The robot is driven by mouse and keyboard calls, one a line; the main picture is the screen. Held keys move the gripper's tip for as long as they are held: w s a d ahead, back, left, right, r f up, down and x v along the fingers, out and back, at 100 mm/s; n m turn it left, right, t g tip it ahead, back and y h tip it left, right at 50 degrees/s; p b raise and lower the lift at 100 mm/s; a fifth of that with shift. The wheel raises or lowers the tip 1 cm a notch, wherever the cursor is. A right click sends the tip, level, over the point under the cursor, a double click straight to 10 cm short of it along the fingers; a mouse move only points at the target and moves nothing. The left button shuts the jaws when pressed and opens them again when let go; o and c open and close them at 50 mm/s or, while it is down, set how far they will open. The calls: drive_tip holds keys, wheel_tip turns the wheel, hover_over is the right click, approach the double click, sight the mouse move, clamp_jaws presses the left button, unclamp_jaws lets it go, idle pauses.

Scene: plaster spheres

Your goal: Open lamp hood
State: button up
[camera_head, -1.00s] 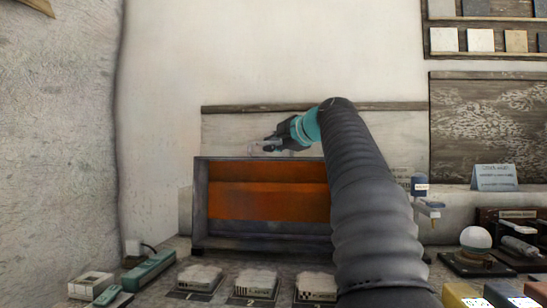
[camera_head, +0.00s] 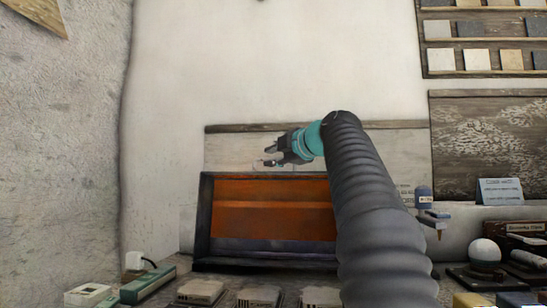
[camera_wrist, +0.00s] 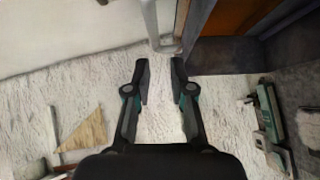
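The lamp hood looks to be the dark-framed box with an orange inside (camera_head: 275,205), standing against the back wall; I cannot tell which part moves. Its dark side and orange inside (camera_wrist: 238,15) show at the upper right of the wrist view. A pale grey bar or loop, likely a handle (camera_wrist: 164,46), comes down from the top of the wrist view, just beyond my fingertips. My gripper (camera_wrist: 160,66) is open, with nothing between its fingers. In the head view my gripper (camera_head: 268,156) is just above the box's top edge, pointing left.
A pale board (camera_head: 225,150) is behind the box. Small blocks (camera_head: 200,291) and a green device (camera_head: 148,283) are on the bench in front. A white sphere (camera_head: 485,251) stands at the right. The wall above is clear.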

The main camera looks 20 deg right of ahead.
drive_tip(key=v, duration=1.2)
idle(0.3)
